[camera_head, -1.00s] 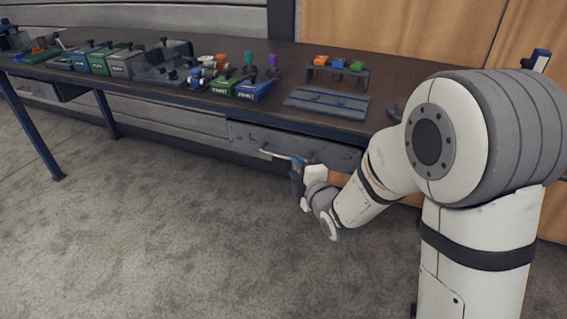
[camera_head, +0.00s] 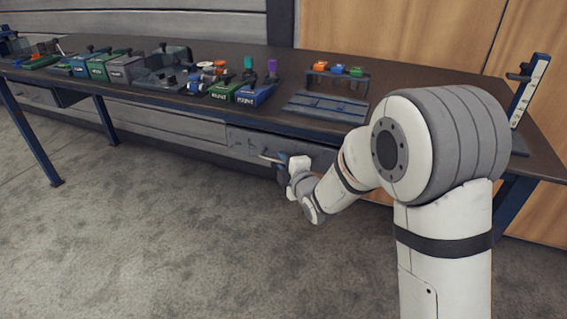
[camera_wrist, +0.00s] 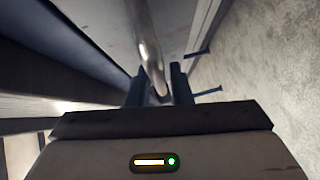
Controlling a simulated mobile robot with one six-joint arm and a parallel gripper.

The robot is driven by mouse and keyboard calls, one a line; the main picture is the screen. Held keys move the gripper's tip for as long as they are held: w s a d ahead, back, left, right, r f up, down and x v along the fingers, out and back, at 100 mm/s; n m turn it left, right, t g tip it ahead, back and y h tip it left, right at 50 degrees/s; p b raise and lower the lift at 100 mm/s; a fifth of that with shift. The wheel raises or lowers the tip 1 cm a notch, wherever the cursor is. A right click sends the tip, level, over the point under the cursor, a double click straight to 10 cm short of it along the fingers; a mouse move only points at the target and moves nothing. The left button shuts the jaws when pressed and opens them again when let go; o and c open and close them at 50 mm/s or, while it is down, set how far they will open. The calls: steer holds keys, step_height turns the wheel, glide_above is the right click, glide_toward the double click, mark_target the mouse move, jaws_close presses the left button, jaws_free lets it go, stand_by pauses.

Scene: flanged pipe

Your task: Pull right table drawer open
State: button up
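The right table drawer (camera_head: 248,141) is a grey front under the tabletop, and it looks closed. Its pale bar handle (camera_head: 268,158) sticks out in front. My gripper (camera_head: 283,164) is at the handle's right end in the head view, partly hidden by my wrist. In the wrist view, the shiny handle (camera_wrist: 148,45) runs between the two dark fingertips of my gripper (camera_wrist: 158,88). The fingers stand apart on either side of the bar, with narrow gaps visible, so they do not look clamped on it.
The dark table (camera_head: 400,78) holds several bins, a small rack (camera_head: 338,78) with coloured blocks and a blue-grey plate (camera_head: 327,106). A blue upright stand (camera_head: 527,92) is at the right end. The carpet floor (camera_head: 150,230) before the drawer is clear.

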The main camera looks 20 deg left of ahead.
jaws_close()
steer(key=shift+s+f, duration=0.1)
